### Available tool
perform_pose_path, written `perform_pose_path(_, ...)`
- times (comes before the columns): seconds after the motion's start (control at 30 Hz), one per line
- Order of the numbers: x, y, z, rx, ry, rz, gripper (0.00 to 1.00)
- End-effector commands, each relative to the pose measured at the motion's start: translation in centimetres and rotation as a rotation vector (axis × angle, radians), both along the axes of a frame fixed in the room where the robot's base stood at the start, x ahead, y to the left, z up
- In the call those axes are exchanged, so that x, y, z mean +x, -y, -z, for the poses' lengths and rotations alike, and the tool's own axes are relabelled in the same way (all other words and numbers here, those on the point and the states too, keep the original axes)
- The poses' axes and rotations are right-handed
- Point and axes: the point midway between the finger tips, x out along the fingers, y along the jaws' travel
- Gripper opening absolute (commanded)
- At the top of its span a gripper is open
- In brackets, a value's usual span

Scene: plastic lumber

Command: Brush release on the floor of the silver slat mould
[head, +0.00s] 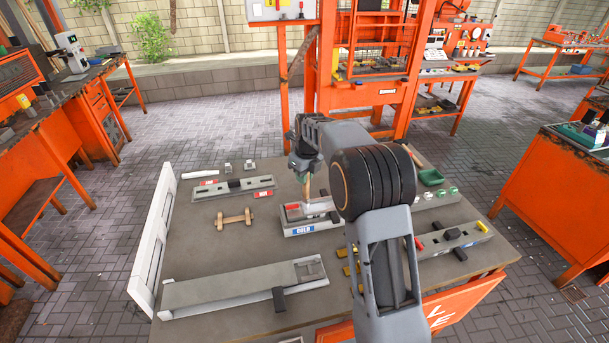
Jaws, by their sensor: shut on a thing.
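My gripper (305,162) is over the middle of the table, shut on a thin wooden-coloured handle (307,184), likely the brush. The handle points down toward a pale block with a blue COLD label (303,230) and a red part on top. The brush tip is not clear, and I cannot tell whether it touches anything. A long grey slat-shaped mould (230,288) lies at the front left, with a dark clamp on its near side. Another grey mould (235,187) with red labels lies behind it. I cannot tell for sure which is the silver one.
A small wooden piece (234,218) lies between the two left moulds. A white panel (153,240) stands along the table's left edge. A grey block with coloured parts (452,238) and a green tray (431,177) are at right. An orange frame (366,96) stands behind.

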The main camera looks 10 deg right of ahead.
Motion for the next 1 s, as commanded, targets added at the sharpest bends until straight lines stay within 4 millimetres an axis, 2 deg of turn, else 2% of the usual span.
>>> perform_pose_path(1.0, 0.0, 0.0, 1.2, 0.0, 0.0, 0.0, 0.0)
